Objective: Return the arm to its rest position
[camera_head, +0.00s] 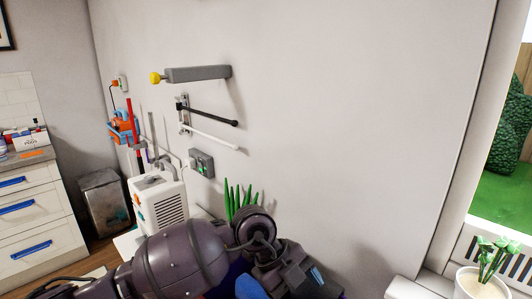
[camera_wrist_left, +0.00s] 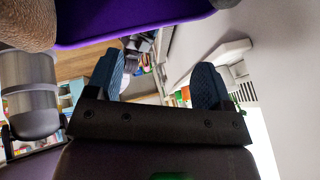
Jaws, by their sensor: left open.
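My left arm comes in low from the left in the head view, bent at a dark joint in front of the wall. My left gripper (camera_head: 284,284) is at the bottom edge there, partly cut off, with a blue finger pad showing. In the left wrist view the gripper (camera_wrist_left: 157,80) has its two blue-padded fingers wide apart. Nothing is held between them. My right gripper is not in view.
A white appliance (camera_head: 161,203) and green leaves (camera_head: 232,197) stand close behind my arm. A black rod (camera_head: 213,117), a white rod (camera_head: 214,138) and a grey bar (camera_head: 200,74) project from the wall. A potted plant (camera_head: 482,279) stands right. A purple surface (camera_wrist_left: 130,22) is above the fingers.

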